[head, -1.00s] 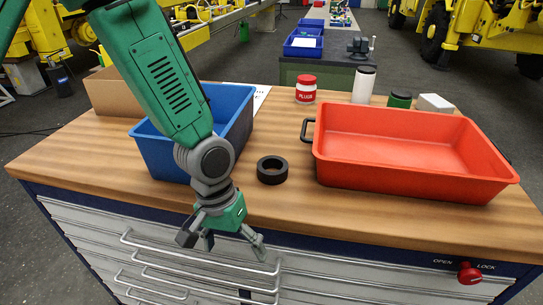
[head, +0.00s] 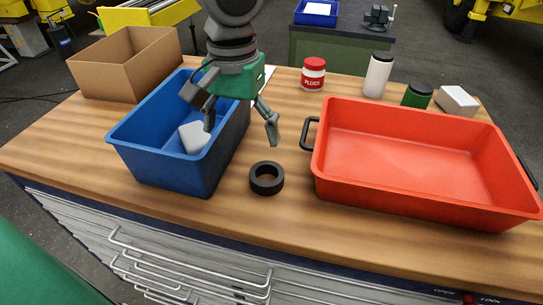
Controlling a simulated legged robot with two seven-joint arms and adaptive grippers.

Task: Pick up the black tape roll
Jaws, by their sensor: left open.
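The black tape roll (head: 267,188) lies flat on the wooden bench top, between the blue bin and the red tray. My left gripper (head: 240,130) is open and empty, with its fingers spread and pointing down. In the picture it is above and a little left of the roll, partly in front of the blue bin's right side. The gripper and the roll are apart. My right gripper is not in view.
The blue bin (head: 160,164) holds a white object (head: 194,137). The red tray (head: 425,211) stands to the right.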

